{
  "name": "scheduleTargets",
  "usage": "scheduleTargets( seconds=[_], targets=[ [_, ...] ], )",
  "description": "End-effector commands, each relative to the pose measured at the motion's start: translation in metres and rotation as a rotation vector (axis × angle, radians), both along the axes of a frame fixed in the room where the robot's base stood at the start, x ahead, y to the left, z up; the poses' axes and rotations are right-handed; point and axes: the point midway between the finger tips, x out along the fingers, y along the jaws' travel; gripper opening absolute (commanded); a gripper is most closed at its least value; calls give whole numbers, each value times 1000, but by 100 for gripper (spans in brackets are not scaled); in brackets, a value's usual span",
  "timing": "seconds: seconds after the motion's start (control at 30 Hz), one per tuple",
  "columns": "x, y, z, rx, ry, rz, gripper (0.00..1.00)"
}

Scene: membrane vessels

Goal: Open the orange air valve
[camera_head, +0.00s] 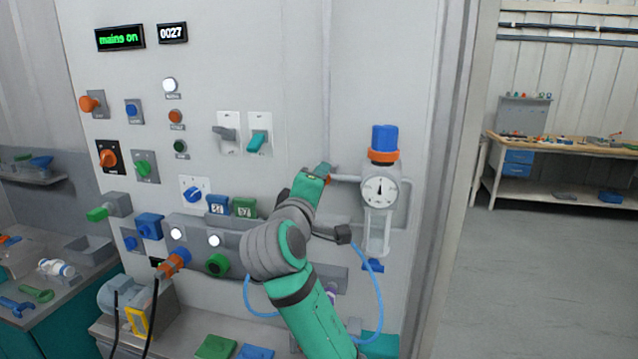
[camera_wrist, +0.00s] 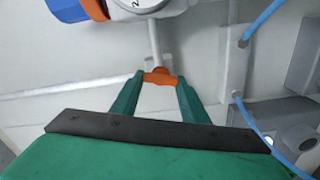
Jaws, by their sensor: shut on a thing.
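The orange air valve (camera_wrist: 160,77) is a small orange handle on a thin grey pipe, seen in the wrist view between the tips of my gripper (camera_wrist: 160,82). The two green fingers are shut on it, one on each side. I cannot tell the handle's exact angle.
Right of my gripper is a round pressure gauge (camera_head: 380,190) with a blue knob (camera_head: 384,138) and an orange collar above it. A blue hose (camera_head: 378,300) curves below. Switches and knobs cover the panel to the left, including a green toggle (camera_head: 259,140).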

Motion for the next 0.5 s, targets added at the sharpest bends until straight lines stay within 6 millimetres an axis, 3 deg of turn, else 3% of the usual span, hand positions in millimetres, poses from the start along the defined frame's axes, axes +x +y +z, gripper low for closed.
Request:
scheduleTargets(
  seconds=[0.5],
  targets=[
    [0,1,-2,-134,34,2,18]
  ],
)
